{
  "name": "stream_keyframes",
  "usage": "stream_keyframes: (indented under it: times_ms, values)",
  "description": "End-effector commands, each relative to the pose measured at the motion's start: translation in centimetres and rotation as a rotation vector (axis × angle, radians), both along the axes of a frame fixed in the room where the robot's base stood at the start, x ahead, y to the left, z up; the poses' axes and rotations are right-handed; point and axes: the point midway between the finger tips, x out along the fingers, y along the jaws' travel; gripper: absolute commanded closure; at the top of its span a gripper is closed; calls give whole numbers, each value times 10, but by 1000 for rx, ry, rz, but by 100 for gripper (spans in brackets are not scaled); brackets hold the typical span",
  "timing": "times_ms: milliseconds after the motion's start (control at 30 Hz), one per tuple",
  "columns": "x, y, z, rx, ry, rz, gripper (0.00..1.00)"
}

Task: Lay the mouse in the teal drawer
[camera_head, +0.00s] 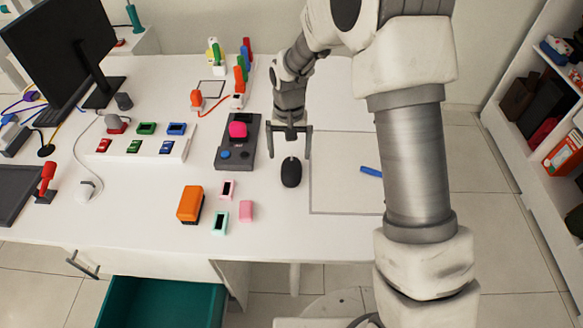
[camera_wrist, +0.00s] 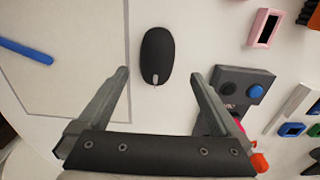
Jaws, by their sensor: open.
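The black mouse (camera_head: 291,172) lies on the white desk, left of a thin outlined square. In the wrist view the mouse (camera_wrist: 157,56) lies ahead of my fingers, toward the middle between them, with clear space around it. My gripper (camera_head: 291,156) is open and empty, with its fingers pointing down by the far end of the mouse; both fingers (camera_wrist: 162,75) also show in the wrist view. The teal drawer (camera_head: 162,303) is pulled out below the front edge of the desk at lower left. Its visible inside looks empty, and its near part is cut off by the frame.
A dark control box (camera_head: 237,143) with a pink button stands just left of my gripper. An orange block (camera_head: 190,204) and small pink and mint pieces (camera_head: 219,222) lie nearer the front edge. A blue stick (camera_head: 371,171) lies on the right.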

Motion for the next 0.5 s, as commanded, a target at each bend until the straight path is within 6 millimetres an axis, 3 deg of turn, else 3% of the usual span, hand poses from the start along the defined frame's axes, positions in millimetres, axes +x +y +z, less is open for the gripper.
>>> stream_keyframes:
  times_ms: [333,500]
  values:
    - [1,-2,-28,0,2,-1,0]
    - [3,-6,-51,-1,2,0,0]
